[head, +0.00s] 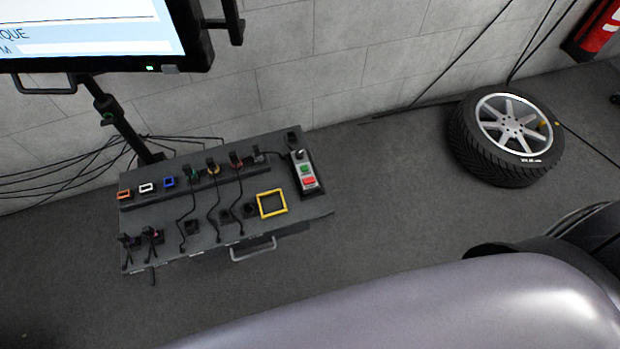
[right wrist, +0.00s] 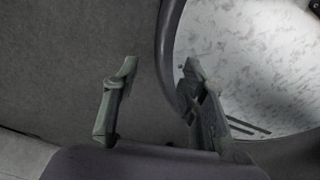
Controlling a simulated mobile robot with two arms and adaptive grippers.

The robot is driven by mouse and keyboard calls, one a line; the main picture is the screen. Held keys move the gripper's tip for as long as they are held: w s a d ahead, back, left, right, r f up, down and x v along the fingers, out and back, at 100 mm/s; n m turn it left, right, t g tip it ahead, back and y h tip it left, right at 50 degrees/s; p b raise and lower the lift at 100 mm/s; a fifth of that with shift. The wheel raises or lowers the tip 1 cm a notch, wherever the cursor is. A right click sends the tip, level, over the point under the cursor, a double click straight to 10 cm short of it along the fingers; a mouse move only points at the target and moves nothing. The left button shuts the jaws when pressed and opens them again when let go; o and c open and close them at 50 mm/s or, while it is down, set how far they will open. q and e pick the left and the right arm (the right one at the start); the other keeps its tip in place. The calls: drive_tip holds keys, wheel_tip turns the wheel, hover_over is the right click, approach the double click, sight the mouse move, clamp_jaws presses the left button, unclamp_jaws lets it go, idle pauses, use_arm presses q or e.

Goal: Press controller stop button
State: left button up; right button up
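The controller (head: 305,172) is a small grey box with a green button and a red button (head: 309,182), at the right end of the dark equipment table (head: 225,228) in the head view. The red button looks like the stop button, but any label is too small to read. My right gripper (right wrist: 158,80) shows in the right wrist view with its two fingers apart and nothing between them. It is over dark floor beside a round, pale, speckled surface. Neither gripper shows in the head view, so the right gripper's distance to the controller cannot be told.
The table also bears a yellow square frame (head: 272,203), cables and small coloured connectors. A monitor (head: 90,30) on a stand is behind it at the left. A wheel with a tyre (head: 507,137) lies on the floor at the right. Floor between table and wheel is clear.

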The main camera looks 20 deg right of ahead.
clamp_jaws()
drive_tip(key=shift+d, duration=0.1)
idle(1.4)
